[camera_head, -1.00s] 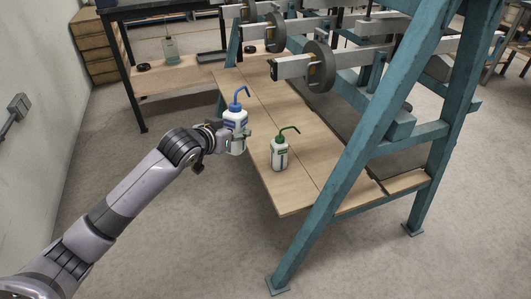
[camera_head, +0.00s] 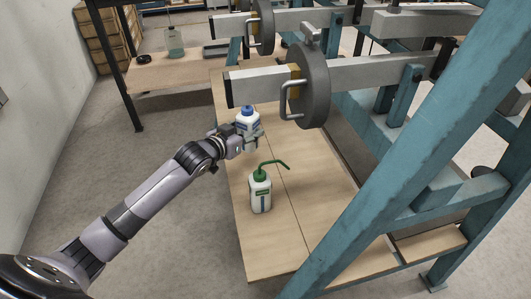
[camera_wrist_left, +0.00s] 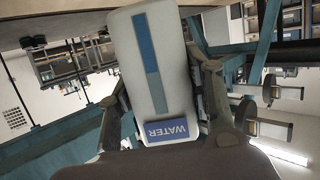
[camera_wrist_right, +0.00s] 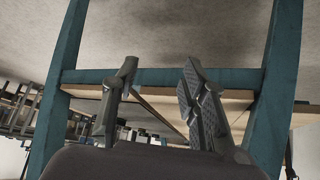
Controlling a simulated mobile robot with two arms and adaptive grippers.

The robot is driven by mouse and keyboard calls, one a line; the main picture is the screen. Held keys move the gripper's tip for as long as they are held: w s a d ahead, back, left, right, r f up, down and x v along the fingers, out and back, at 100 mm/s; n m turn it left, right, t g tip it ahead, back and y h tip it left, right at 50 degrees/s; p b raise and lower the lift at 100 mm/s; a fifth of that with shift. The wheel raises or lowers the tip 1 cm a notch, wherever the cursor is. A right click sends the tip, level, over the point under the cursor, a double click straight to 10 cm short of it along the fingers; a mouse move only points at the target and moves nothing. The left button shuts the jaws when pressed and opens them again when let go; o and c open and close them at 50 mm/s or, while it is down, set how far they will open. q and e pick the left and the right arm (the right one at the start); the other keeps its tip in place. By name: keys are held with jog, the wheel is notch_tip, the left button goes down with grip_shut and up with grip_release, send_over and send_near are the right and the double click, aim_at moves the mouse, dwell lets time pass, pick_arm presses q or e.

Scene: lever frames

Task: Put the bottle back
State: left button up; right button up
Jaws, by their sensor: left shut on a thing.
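A white bottle with a blue cap (camera_head: 247,123) is held by my left gripper (camera_head: 250,138) over the wooden shelf, under the end of a lever. In the left wrist view the bottle (camera_wrist_left: 158,70) fills the middle, with a blue "WATER" label, between both fingers. A second white bottle with a green cap and bent green spout (camera_head: 260,192) stands upright on the wooden shelf (camera_head: 262,250), nearer than the blue-capped one. My right gripper (camera_wrist_right: 160,95) shows only in the right wrist view, with fingers apart and nothing between them.
A teal steel frame (camera_head: 395,150) with levers and a grey disc weight (camera_head: 308,85) stands over the shelf at right. A back table (camera_head: 165,75) holds a clear bottle (camera_head: 176,42). Bare shelf lies around the green-capped bottle.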

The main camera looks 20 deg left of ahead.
aim_at(248, 145)
pick_arm(q)
notch_tip(248, 145, down, 6)
jog(key=shift+r+b, duration=0.25)
jog(key=shift+b, duration=0.85)
notch_tip(248, 145, down, 4)
jog(key=shift+r+b, duration=0.2)
jog(key=shift+b, duration=0.55)
jog(key=shift+f, duration=0.1)
pick_arm(e)
jog(key=w+a+r+t+y, duration=0.1)
jog(key=w+a+r+t, duration=0.1)
jog(key=w+r+t, duration=0.3)
jog(key=w+a+r+t+y, duration=0.2)
jog(key=w+r+t, duration=0.3)
jog(key=r, duration=0.3)
jog(key=shift+w+a+r, duration=0.3)
jog(key=shift+a, duration=0.1)
pick_arm(q)
jog(key=shift+f, duration=0.1)
pick_arm(e)
jog(key=shift+n, duration=0.3)
pick_arm(q)
jog(key=o, duration=0.8)
jog(key=shift+o, duration=0.2)
